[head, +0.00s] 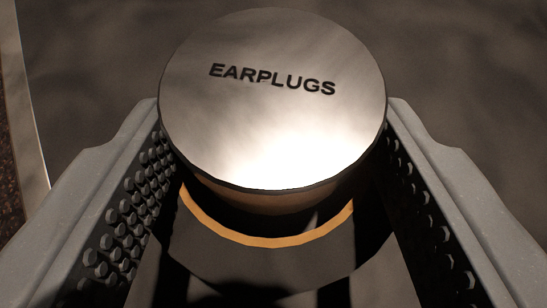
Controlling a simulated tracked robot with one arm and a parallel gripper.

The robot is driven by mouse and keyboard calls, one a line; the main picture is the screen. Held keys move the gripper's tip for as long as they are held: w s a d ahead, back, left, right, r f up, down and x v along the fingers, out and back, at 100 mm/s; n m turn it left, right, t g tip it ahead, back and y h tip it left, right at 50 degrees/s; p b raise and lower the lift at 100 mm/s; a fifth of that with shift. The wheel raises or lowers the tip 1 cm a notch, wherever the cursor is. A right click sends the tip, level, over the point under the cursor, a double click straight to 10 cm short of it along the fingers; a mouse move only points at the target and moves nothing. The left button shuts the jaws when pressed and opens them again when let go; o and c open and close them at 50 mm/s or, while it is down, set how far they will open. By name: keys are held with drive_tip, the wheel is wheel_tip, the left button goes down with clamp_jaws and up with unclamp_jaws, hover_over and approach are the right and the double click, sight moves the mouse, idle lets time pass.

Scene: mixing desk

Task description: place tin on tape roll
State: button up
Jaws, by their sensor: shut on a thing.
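The tin (272,100) is round, with a shiny metal lid lettered "EARPLUGS". It sits between the two studded jaws of my gripper (272,125), which is shut on its sides. Below the tin is the tape roll (275,265), dark grey with an orange inner ring. Its near part shows below the tin's near edge, and the tin hides its far part. The tin is over the roll's middle in this view. I cannot tell whether its underside touches the roll.
A dark grey, smudged surface (460,60) lies around and beyond the tin, with no other object on it in view. At the far left a pale edge (30,110) borders a dark speckled area (10,180).

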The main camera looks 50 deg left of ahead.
drive_tip(key=o, duration=1)
drive_tip(key=shift+f, duration=0.1)
drive_tip(key=shift+s+d+r, duration=0.15)
drive_tip(key=shift+d+r, duration=0.15)
drive_tip(key=shift+d, duration=0.05)
drive_tip(key=p+v, duration=0.2)
drive_tip(key=v, duration=0.9)
drive_tip(key=shift+s, duration=0.1)
